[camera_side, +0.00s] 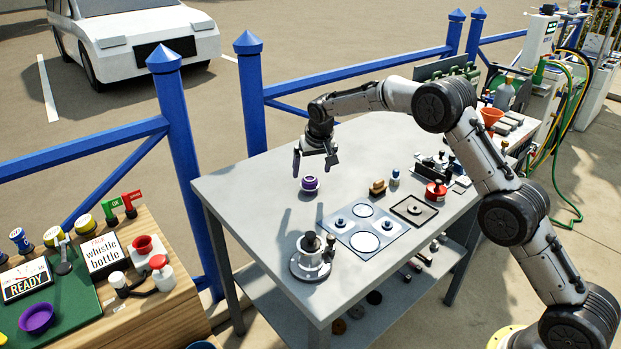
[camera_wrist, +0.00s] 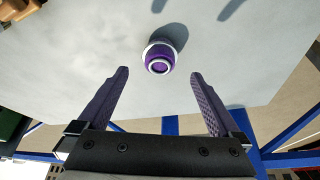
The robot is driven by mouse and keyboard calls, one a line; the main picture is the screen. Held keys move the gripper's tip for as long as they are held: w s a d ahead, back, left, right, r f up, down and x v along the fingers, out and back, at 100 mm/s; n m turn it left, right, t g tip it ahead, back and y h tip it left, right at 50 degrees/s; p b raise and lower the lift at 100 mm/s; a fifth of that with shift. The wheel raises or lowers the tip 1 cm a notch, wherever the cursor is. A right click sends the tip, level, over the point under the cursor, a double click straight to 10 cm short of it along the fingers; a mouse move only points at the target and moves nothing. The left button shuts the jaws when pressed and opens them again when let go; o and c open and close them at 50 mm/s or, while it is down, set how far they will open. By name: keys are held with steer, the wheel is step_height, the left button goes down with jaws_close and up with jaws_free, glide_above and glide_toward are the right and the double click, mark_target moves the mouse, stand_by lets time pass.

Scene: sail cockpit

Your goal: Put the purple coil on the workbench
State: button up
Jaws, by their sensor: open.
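The purple coil (camera_side: 310,184), a small round purple piece with a pale band, sits upright on the grey workbench (camera_side: 240,190), left of the bench's middle. It also shows in the wrist view (camera_wrist: 161,58), ahead of the fingertips and roughly centred between them. My gripper (camera_side: 316,160) is open and empty, above the bench and close over the coil in the side view. In the wrist view my gripper's two purple fingers (camera_wrist: 158,78) are spread wide, with the coil apart from both.
A round metal fixture with posts (camera_side: 311,258) stands at the bench's near corner. A flat panel with white circles (camera_side: 364,228) lies right of it. A brown block (camera_side: 377,188) and a red-topped piece (camera_side: 435,191) stand farther right. Blue railing (camera_side: 180,150) runs behind.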

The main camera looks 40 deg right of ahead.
steer(key=s+a+r+n, duration=0.1)
steer(key=s+r, duration=0.9)
steer(key=s, duration=0.2)
steer(key=s+a+r+n, duration=0.1)
steer(key=s+a+r, duration=0.1)
steer(key=s+r, duration=0.9)
steer(key=s+f+n+y, duration=0.1)
steer(key=s+f, duration=0.2)
steer(key=s, duration=0.9)
steer(key=s+a+f+n+t, duration=0.1)
steer(key=s+f, duration=0.2)
steer(key=s, duration=1)
steer(key=shift+s+a+f+n+y, duration=0.15)
steer(key=shift+a+f+n+y, duration=0.15)
steer(key=shift+y, duration=0.1)
